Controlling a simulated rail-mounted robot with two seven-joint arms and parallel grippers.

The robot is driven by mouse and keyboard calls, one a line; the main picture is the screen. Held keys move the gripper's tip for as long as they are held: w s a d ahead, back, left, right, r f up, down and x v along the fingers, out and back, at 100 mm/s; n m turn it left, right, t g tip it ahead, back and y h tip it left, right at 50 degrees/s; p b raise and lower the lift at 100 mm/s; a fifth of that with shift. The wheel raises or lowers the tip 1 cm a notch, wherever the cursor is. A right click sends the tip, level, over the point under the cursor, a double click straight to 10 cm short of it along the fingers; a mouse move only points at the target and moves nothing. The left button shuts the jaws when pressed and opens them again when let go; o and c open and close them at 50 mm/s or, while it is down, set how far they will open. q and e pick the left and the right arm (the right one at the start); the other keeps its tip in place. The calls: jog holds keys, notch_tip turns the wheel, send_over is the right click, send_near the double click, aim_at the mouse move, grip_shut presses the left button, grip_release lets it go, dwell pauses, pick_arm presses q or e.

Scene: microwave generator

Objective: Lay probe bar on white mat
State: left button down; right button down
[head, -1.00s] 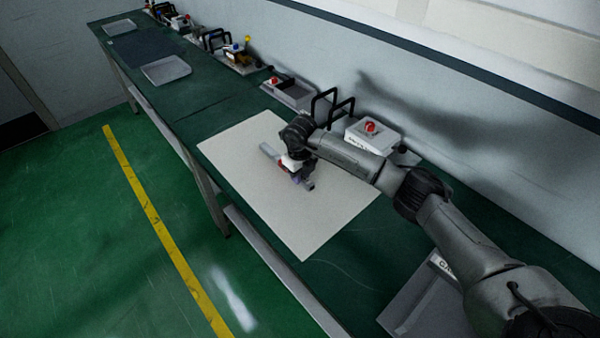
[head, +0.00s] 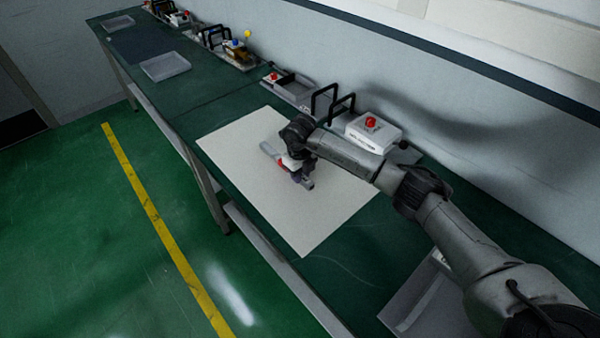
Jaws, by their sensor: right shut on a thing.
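The white mat (head: 310,225) lies flat on the green bench. My right gripper (head: 294,170) is over the middle of the mat, pointing down, shut on the grey probe bar (head: 268,149). One end of the bar shows at the upper left of the gripper and the other end at its lower right; the middle is hidden by the gripper. The bar is at or just above the mat; I cannot tell whether it touches. My left gripper is not in view.
Behind the mat stand a black double-handled frame (head: 328,104) and a white box with a red button (head: 373,132). Another tray (head: 425,300) lies at the front right. The left part of the mat is bare.

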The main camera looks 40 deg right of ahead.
jog(key=c, duration=1)
grip_release()
jog(key=shift+o, duration=0.8)
jog(key=shift+r, duration=0.3)
notch_tip(320, 180, up, 13)
jog(key=p, duration=0.1)
jog(key=shift+r+p, duration=0.15)
jog(key=shift+p, duration=0.15)
